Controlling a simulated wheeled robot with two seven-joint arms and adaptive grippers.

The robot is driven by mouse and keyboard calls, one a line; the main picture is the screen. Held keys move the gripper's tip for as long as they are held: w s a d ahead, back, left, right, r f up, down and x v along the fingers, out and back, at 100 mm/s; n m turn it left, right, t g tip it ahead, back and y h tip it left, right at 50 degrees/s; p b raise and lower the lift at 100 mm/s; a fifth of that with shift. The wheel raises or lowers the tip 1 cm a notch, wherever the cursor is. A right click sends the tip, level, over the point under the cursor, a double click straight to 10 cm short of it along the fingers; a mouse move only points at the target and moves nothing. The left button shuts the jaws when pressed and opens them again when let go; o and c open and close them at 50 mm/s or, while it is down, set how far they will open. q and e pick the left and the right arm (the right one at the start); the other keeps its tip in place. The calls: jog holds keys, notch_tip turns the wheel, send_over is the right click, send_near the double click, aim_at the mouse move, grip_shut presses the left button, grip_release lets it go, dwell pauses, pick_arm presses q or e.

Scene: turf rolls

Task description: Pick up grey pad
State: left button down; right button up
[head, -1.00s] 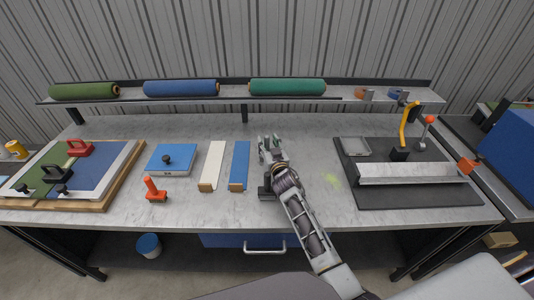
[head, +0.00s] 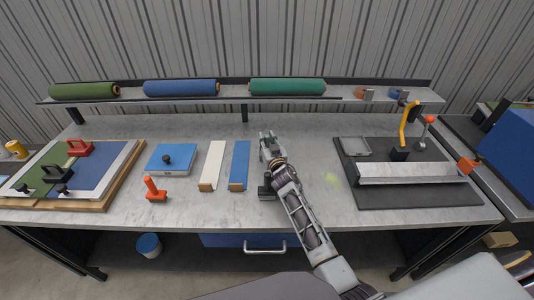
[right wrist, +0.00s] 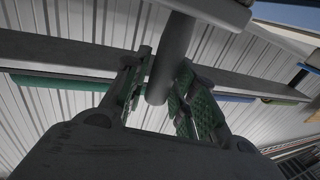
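A dark grey pad (head: 266,193) with a short upright stem stands on the grey worktop, just left of my right forearm. My right gripper (head: 269,138) is beyond it in the head view, pointing away over the worktop. In the right wrist view its green-lined fingers (right wrist: 161,98) are apart. A grey cylinder (right wrist: 170,65) under a flat grey plate (right wrist: 215,8) shows between them there; it looks like the pad's stem and base. I see no finger closed on it. My left gripper is not in view.
A blue strip (head: 240,163), a white strip (head: 212,164) and an orange-handled tool (head: 155,191) lie to the left. A dark mat (head: 420,193) with a metal bar (head: 410,173) lies right. The shelf (head: 235,99) with turf rolls runs behind.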

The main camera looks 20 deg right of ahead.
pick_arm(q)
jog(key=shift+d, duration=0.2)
pick_arm(e)
grip_shut()
jog(key=shift+r, duration=0.1)
